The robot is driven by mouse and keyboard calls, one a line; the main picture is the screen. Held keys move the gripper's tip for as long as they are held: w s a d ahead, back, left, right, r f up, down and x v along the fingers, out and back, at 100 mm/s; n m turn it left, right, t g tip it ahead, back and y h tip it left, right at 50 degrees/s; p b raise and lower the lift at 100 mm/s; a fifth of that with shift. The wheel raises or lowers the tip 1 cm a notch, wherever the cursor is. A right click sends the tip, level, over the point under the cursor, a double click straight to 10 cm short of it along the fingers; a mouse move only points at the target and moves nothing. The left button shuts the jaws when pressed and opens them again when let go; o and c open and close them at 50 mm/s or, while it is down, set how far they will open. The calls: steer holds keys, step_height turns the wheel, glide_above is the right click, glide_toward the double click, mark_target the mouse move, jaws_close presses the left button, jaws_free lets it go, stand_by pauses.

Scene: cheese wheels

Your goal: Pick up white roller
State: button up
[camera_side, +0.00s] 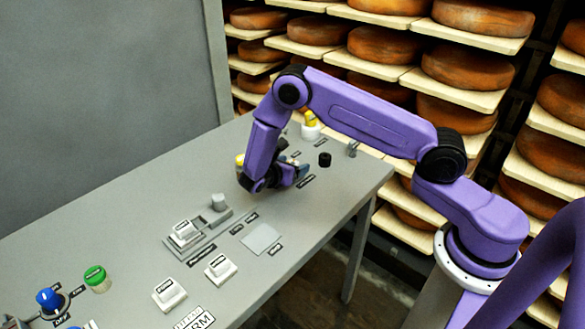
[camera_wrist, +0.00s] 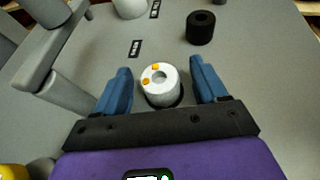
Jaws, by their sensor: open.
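The white roller (camera_wrist: 160,92) is a short, light cylinder with a hole in its top and orange spots. In the wrist view it stands upright on the grey table, on or beside a dark ring that partly shows under it. My gripper (camera_wrist: 160,66) is open, with one blue finger on each side of the roller and a visible gap on both sides. In the side view my gripper (camera_side: 292,172) is low over the far part of the table, and the roller cannot be made out behind it.
A black roller (camera_wrist: 200,28) stands just beyond, also in the side view (camera_side: 324,159). A white cylinder with a yellow top (camera_side: 310,128) stands behind. A grey post structure (camera_wrist: 55,75) is close on the left. Switch blocks and buttons, including a green one (camera_side: 96,278), occupy the near table.

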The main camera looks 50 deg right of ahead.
steer(key=shift+d+f, duration=0.1)
steer(key=shift+d, duration=0.1)
steer(key=c, duration=1.1)
steer(key=shift+c, duration=0.2)
